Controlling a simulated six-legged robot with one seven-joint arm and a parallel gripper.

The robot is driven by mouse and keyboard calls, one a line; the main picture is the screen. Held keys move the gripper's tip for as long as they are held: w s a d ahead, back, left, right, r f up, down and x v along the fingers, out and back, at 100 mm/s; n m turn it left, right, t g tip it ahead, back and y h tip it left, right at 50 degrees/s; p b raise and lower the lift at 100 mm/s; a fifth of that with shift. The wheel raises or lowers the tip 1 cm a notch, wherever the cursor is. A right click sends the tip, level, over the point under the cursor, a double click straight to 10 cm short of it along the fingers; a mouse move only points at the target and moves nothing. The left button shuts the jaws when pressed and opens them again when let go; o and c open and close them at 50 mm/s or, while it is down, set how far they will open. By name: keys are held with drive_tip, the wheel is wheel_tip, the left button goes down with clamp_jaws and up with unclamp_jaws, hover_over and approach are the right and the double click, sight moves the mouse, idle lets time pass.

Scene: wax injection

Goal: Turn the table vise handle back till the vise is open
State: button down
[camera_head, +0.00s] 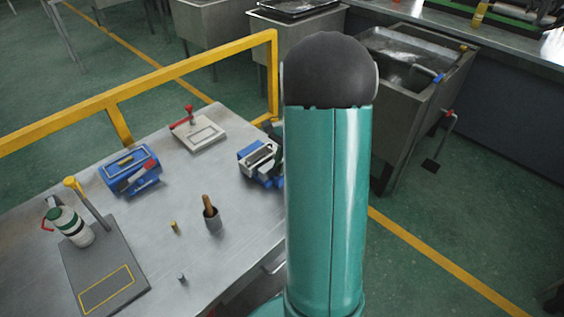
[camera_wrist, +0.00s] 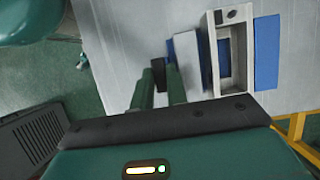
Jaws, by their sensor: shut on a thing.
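The table vise (camera_head: 258,158), blue with pale jaws and dark parts, stands near the table's right edge in the head view, its right side hidden by my arm. In the wrist view the vise (camera_wrist: 211,75) shows its light jaw frame with blue on both sides and a gap showing blue inside. My gripper (camera_wrist: 165,72) is at the left end of the vise, its two fingers shut close together on the handle. The handle is mostly hidden by the fingers, so its angle cannot be told. The head view does not show my gripper.
A yellow rail (camera_head: 190,72) runs behind.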

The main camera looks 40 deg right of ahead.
drive_tip(key=c, duration=1.7)
unclamp_jaws()
